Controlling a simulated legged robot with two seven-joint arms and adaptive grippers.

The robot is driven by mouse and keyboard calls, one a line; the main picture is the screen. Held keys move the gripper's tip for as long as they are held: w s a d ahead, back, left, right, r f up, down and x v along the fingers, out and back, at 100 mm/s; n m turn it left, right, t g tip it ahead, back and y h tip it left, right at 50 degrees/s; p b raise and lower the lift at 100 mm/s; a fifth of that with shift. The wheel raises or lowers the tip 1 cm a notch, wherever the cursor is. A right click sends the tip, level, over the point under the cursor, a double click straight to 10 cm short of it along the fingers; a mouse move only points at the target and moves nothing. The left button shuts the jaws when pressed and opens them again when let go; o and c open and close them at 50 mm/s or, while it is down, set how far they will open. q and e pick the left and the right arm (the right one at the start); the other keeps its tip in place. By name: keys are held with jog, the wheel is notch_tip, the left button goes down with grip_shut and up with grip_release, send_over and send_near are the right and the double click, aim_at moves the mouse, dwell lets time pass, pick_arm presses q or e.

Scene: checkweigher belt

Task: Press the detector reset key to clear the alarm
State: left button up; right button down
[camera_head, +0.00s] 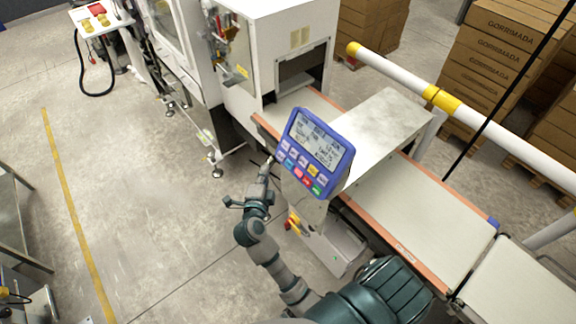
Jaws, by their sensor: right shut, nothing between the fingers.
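The blue control panel (342,127) of the checkweigher stands tilted above the belt, with a lit screen (318,139) over rows of coloured keys. The key labels are too small to read, so I cannot tell which is the reset key. My right gripper (268,163) is shut and empty, its tip just left of the panel's lower left edge, apparently not touching a key. My left gripper is out of view.
A red-and-yellow switch (293,223) sits below the panel. The belt (400,205) with orange edges runs from the white machine (270,45) to the lower right. A white-and-yellow rail (480,120) and stacked cartons (500,50) stand behind.

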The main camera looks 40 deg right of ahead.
aim_at(289, 164)
jog(key=shift+w+d+f+b, duration=0.15)
jog(key=shift+d+f, duration=0.4)
jog(key=shift+d, duration=0.5)
jog(key=shift+d+f+b, duration=0.2)
jog(key=shift+d+f, duration=0.3)
jog(key=shift+d, duration=0.6)
jog(key=shift+w+d+f+b, duration=0.15)
jog(key=shift+d+f, duration=0.4)
jog(key=shift+d, duration=0.5)
jog(key=shift+s+d+p, duration=0.1)
jog(key=shift+d+p, duration=0.2)
jog(key=shift+p, duration=0.25)
jog(key=shift+f, duration=0.1)
jog(key=shift+d+f+p, duration=0.2)
jog(key=shift+d+p, duration=0.1)
jog(key=shift+d, duration=0.1)
jog(key=shift+a+r+p, duration=0.35)
jog(key=shift+a+p, duration=0.3)
jog(key=shift+a, duration=0.1)
